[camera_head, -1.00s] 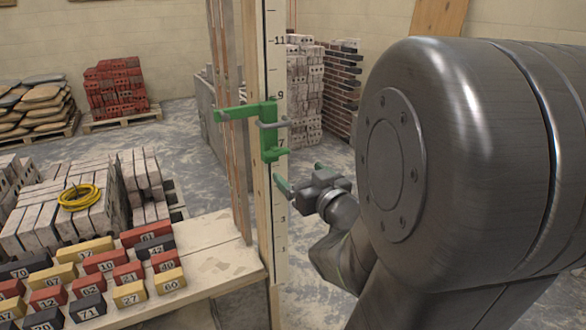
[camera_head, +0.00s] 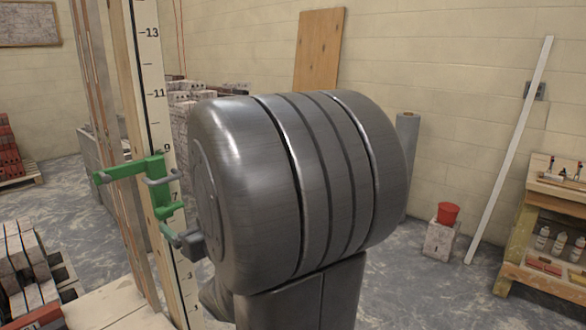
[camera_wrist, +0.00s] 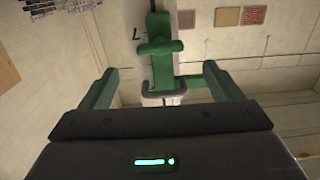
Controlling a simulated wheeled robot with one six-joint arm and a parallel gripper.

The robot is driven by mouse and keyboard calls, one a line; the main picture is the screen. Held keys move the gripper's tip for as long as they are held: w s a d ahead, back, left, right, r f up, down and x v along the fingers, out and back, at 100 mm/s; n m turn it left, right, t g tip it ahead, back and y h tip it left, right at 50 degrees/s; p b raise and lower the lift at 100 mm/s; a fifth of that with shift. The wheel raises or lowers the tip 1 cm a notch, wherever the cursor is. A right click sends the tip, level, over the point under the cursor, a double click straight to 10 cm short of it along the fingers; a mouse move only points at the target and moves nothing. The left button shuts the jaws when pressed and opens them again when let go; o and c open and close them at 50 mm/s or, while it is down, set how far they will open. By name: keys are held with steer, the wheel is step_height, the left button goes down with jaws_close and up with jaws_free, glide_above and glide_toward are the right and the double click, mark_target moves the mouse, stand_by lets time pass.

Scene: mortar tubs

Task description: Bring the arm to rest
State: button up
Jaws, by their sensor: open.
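My gripper (camera_wrist: 163,92) is open, with its two green fingers spread apart in the wrist view and nothing between the tips that I can tell is held. In the head view my gripper (camera_head: 172,234) shows only partly, just below the green bracket (camera_head: 152,182) on the numbered post (camera_head: 158,112). My large arm link hides most of the wrist and forearm there. In the wrist view the same green bracket with a grey handle lies ahead, around the middle of the picture; whether a finger touches it I cannot tell.
A wooden bench top (camera_head: 105,305) lies at the lower left, with stacked blocks (camera_head: 22,262) beyond. A red tub (camera_head: 448,213) stands on a block at right. A white straightedge (camera_head: 510,150) leans on the wall beside a wooden shelf (camera_head: 550,230). Floor between is clear.

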mark_target(172, 209)
steer(key=p+x, duration=0.1)
steer(key=x, duration=0.7)
steer(key=shift+w+a, duration=0.25)
